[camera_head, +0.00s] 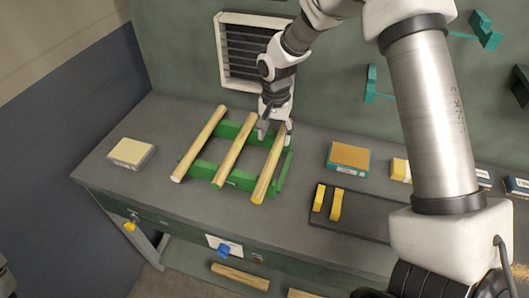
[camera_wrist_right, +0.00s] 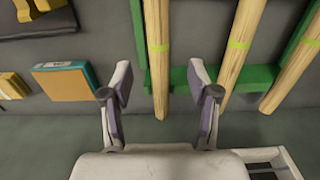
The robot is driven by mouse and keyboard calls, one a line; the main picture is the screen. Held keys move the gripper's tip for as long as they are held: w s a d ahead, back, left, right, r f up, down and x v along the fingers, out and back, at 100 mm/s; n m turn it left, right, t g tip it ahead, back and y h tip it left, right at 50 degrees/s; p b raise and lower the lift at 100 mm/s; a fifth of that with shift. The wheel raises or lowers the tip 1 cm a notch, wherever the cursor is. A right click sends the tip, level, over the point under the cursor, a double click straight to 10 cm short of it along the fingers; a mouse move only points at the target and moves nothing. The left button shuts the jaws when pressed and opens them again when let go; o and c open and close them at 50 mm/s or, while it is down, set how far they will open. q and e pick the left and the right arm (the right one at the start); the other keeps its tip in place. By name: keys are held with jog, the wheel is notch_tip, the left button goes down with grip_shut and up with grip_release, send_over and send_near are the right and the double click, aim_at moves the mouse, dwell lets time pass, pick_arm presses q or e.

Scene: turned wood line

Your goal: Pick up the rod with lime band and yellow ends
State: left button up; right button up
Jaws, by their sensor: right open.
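Three pale wooden rods lie side by side across a green rack (camera_head: 240,180) on the bench. The right rod (camera_head: 266,172), middle rod (camera_head: 234,150) and left rod (camera_head: 199,145) show in the head view. In the right wrist view, the right rod (camera_wrist_right: 157,65) is leftmost, then the middle rod (camera_wrist_right: 241,50); each carries a lime band. Whether their ends are yellow is not clear. My right gripper (camera_head: 275,129) is open over the far end of the right rod. In the wrist view that rod lies between the open fingertips (camera_wrist_right: 161,80). My left gripper is not seen.
A yellow-topped block (camera_head: 131,152) is left of the rack. An orange-topped box (camera_head: 348,157) and a dark tray (camera_head: 372,214) with yellow pieces (camera_head: 336,204) are right. A vent (camera_head: 245,48) is on the wall behind. A rod (camera_head: 240,277) lies below the bench.

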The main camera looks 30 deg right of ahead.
aim_at(274, 153)
jog(key=f+p, duration=0.1)
jog(key=s+f, duration=0.1)
jog(key=f+p, duration=0.1)
jog(key=shift+s+a+f+p, duration=0.15)
jog(key=shift+a+f+p, duration=0.1)
jog(key=shift+a+p, duration=0.1)
jog(key=f, duration=0.3)
jog(key=shift+w+d+f, duration=0.1)
jog(key=shift+w+d, duration=0.1)
jog(key=shift+w, duration=0.1)
jog(key=shift+w+f, duration=0.25)
jog(key=shift+f, duration=0.05)
jog(key=shift+s+a+r, duration=0.1)
jog(key=shift+s+r, duration=0.1)
jog(key=shift+s, duration=0.05)
jog(key=c, duration=0.8)
jog(key=shift+s, duration=0.1)
grip_shut()
